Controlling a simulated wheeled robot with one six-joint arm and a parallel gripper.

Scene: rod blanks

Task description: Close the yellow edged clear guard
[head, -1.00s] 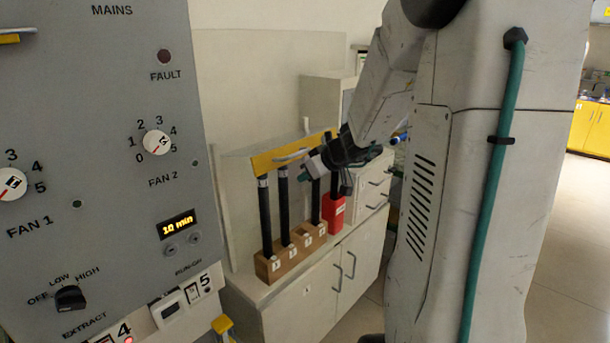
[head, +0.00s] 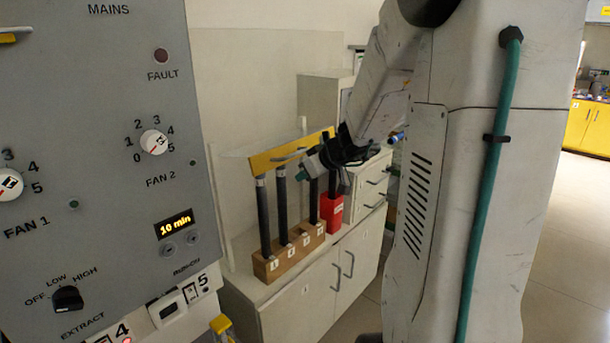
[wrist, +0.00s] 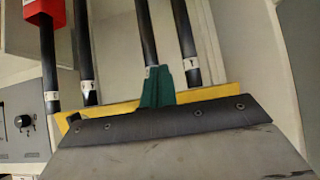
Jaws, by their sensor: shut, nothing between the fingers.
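My gripper (head: 308,165) is shut and empty, at the right part of the yellow edge near the handle. In the wrist view the yellow edge (wrist: 212,93) runs behind my green fingertips (wrist: 157,82). I cannot tell whether they touch it. Black rods (head: 263,215) stand upright in a numbered wooden block (head: 268,271).
A red container (head: 332,213) stands right of the block on the cabinet (head: 300,300). A grey control panel (head: 110,190) with knobs fills the left. Beige drawers (head: 371,190) stand behind my arm. Open floor (head: 550,220) lies at the right.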

